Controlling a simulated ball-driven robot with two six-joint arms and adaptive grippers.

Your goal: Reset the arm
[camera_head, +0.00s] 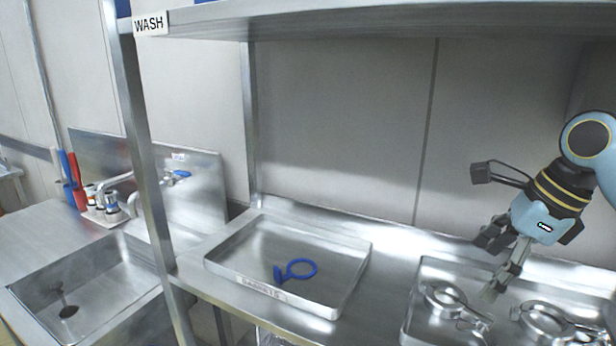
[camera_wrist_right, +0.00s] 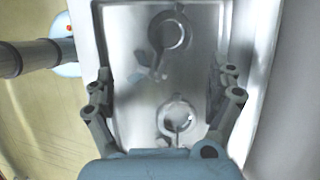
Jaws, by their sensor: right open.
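My right gripper (camera_head: 491,263) is open and empty above the right metal tray in the head view. Its two fingers (camera_wrist_right: 164,95) stand wide apart in the right wrist view. Below it in the right tray (camera_head: 425,270) lie two metal clamps. One clamp (camera_head: 443,296) is at the left of the tray and the other clamp (camera_head: 545,318) is at the right. Both rings also show in the right wrist view, the upper one (camera_wrist_right: 169,32) and the lower one (camera_wrist_right: 176,116). My left gripper is not in view.
The left tray (camera_head: 222,268), with a label on its front, holds a blue ring gasket (camera_head: 300,268). A shelf (camera_head: 370,22) marked WASH runs overhead on a metal post (camera_head: 146,150). A sink (camera_head: 85,290) lies at the left. Bare bench separates the trays.

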